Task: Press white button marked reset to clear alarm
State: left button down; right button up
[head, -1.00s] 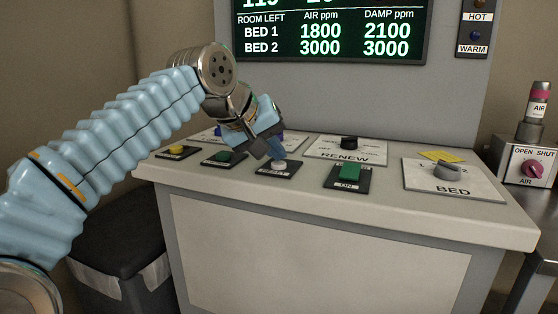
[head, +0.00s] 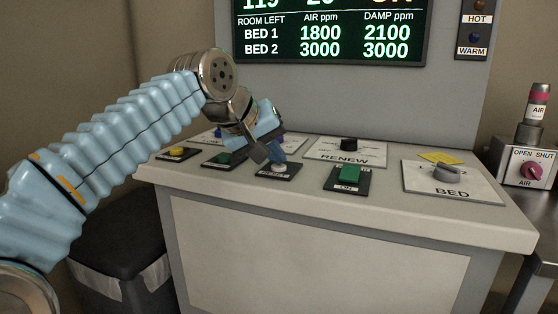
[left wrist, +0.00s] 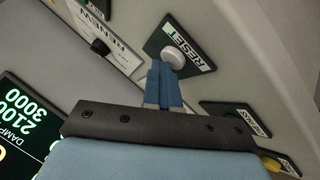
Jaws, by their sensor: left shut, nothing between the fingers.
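The white reset button (head: 278,167) is a small round cap on a black plate on the console top. The left wrist view shows the button (left wrist: 174,57) with its plate (left wrist: 190,42) marked RESET. My left gripper (head: 277,155) is shut and empty, its blue fingertips pointing down at the button. In the left wrist view the fingertips (left wrist: 165,70) overlap the button's near edge; I cannot tell whether they touch it. My right gripper is in neither view.
A green button (head: 349,174) is to the right, a dark green one (head: 225,158) and a yellow one (head: 178,152) to the left. The RENEW knob (head: 348,144) is behind, the BED knob (head: 448,172) at right. A display (head: 330,35) stands at the back.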

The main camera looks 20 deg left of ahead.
aim_at(275, 167)
pick_arm(q)
notch_tip(275, 167, up, 4)
jog(key=p, duration=0.3)
jog(key=shift+f+p, duration=0.15)
jog(key=shift+p, duration=0.25)
jog(key=shift+r, duration=1.15)
